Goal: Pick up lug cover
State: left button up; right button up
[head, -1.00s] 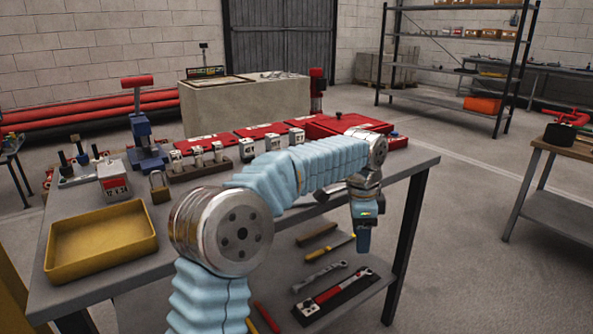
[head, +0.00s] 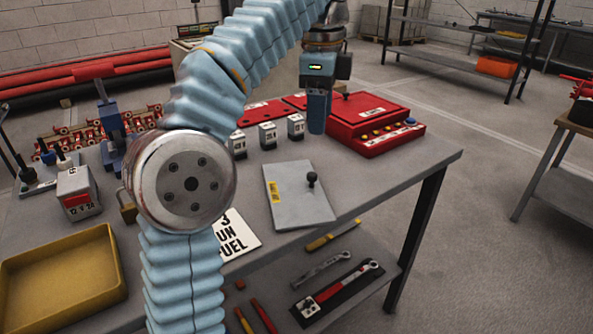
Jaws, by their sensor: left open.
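A flat grey plate with a yellow label and an upright black knob, which looks like the lug cover (head: 290,200), lies on the workbench near its front edge, right of the middle. My left gripper (head: 316,128) is open and empty. It points down, above and beyond the plate in the picture, in front of the red box, and is apart from the plate. Its fingers show nearly edge-on. My right gripper is not in view.
A red box (head: 370,122) with its own black knob stands at the bench's back right. Small grey blocks (head: 267,134) stand behind the plate. A yellow tray (head: 65,275) and a white printed card (head: 236,238) are to the left. The bench (head: 375,178) is clear right of the plate.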

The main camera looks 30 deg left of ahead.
pick_arm(q)
jog(key=b, duration=0.1)
send_over(312, 174)
jog(key=d, duration=0.1)
notch_tip(312, 174, down, 8)
jog(key=shift+s, duration=0.15)
jog(key=f, duration=0.2)
jog(key=a+f+b, duration=0.1)
jog(key=f, duration=0.1)
jog(key=shift+f, duration=0.65)
grip_shut()
